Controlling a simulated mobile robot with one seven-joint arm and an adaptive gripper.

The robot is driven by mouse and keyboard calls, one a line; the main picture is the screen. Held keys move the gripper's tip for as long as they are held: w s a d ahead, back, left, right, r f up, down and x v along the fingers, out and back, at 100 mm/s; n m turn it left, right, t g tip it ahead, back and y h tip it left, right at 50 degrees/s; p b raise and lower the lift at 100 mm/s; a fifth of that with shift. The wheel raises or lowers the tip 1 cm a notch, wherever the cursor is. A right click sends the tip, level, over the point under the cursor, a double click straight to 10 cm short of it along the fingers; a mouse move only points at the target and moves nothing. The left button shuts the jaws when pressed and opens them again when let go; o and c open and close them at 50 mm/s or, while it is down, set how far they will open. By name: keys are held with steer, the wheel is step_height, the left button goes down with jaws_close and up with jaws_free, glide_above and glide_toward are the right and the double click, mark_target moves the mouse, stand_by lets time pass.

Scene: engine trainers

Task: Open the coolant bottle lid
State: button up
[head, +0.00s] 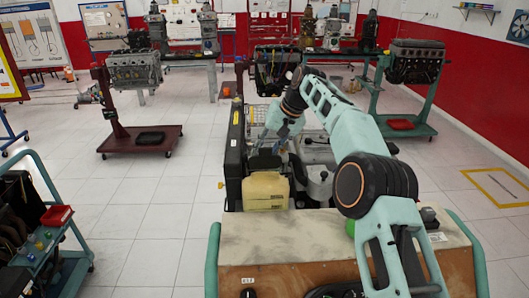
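A cream-yellow plastic tank (265,191), which looks like the coolant bottle, sits at the near left of the engine trainer. Its lid cannot be made out clearly; the top back edge is close to my gripper. My gripper (262,161) points down just behind and above the tank, at the end of my pale teal arm. The fingers are small and dark against the engine parts. I cannot tell whether they are open or shut, or whether they touch anything.
A black radiator (235,155) stands left of the tank. A whitish container (319,184) and other engine parts crowd the right. The trainer's worn board top (300,238) is in front. Engine stands (140,140) are farther back, with open tiled floor between.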

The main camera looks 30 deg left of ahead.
mark_target(274, 164)
steer(key=v, duration=0.7)
steer(key=shift+d+r, duration=0.1)
steer(key=shift+r, duration=0.2)
steer(key=shift+c, duration=0.4)
